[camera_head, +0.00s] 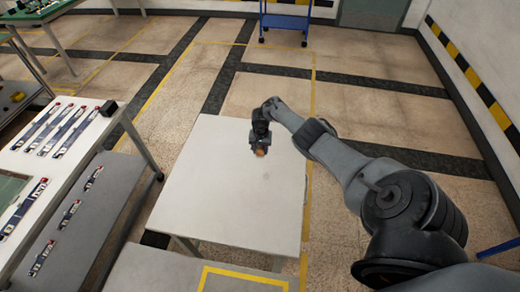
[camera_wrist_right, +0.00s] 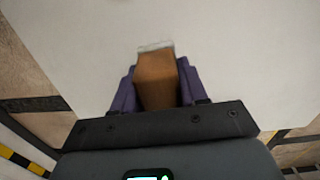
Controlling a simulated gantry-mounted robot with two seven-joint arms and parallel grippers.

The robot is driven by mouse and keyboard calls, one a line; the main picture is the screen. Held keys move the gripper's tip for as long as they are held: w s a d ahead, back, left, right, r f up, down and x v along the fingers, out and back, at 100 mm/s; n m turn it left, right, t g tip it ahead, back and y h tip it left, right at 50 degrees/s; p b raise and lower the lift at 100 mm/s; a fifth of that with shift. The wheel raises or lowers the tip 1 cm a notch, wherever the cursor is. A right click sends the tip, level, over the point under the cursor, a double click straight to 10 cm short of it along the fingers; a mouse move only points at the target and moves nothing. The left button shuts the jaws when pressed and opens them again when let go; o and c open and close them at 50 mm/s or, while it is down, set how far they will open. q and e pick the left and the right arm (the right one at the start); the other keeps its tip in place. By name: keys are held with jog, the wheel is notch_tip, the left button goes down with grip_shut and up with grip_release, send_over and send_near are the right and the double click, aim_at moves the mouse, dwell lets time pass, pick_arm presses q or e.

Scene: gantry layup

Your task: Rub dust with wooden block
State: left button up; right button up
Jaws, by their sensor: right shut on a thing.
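The wooden block (camera_wrist_right: 157,80) is brown and sits between the purple fingers of my right gripper (camera_wrist_right: 157,88) in the right wrist view. The gripper is shut on it. A pale grey strip shows at the block's far end. In the head view my right gripper (camera_head: 260,148) is over the far part of the white table (camera_head: 215,195), with the block (camera_head: 261,152) a small orange-brown patch below it. I cannot tell whether the block touches the table top. My left gripper is not in view.
A workbench (camera_head: 60,170) with several slim devices stands at the left, with a lower shelf. A grey surface with a yellow outline (camera_head: 245,277) lies at the near edge. A blue trolley (camera_head: 285,18) stands far back. The white table top is otherwise clear.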

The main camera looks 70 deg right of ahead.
jog(key=shift+r+p, duration=1.2)
jog(key=shift+r, duration=0.15)
